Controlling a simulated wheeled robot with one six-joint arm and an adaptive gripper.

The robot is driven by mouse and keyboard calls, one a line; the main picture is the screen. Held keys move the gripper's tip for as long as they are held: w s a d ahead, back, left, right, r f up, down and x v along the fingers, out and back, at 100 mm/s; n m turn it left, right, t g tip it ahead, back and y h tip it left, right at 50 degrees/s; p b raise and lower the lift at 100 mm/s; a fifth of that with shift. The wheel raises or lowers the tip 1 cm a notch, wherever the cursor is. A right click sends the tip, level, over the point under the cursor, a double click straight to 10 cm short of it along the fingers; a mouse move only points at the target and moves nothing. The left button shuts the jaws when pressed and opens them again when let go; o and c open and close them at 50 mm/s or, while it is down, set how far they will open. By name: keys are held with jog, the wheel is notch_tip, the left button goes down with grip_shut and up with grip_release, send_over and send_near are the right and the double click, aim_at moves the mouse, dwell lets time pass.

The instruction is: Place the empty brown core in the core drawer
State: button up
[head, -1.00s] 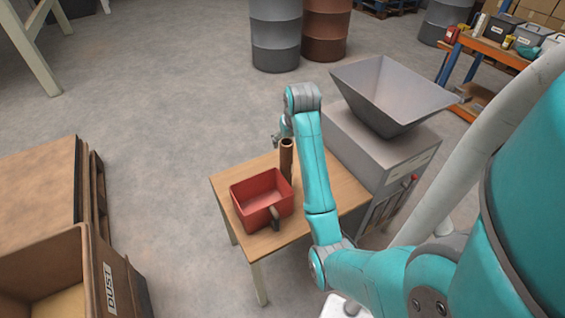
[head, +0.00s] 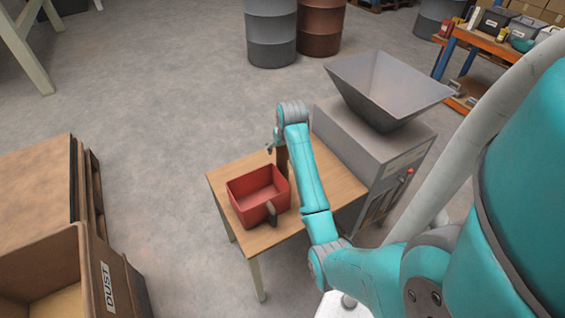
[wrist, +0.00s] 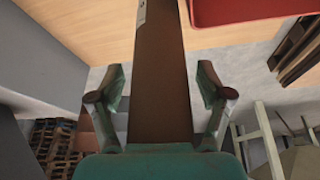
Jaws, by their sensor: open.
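The brown core (head: 283,163) stands upright on the small wooden table (head: 235,165), behind the red bin; my wrist partly hides it. In the wrist view the core (wrist: 160,70) runs between the two fingers of my open gripper (wrist: 160,95). A gap shows on each side, so the fingers look apart from it. My gripper in the head view (head: 274,148) is at the core's upper part, and its fingers are small there. I cannot make out a core drawer in either view.
The red bin (head: 236,193) with a dark handle stands close to the core. A grey hopper machine (head: 370,150) stands right of the table. A box marked DUST (head: 125,285) is at lower left. Drums stand behind; open floor lies to the left.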

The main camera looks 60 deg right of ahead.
jog(key=c, duration=1.2)
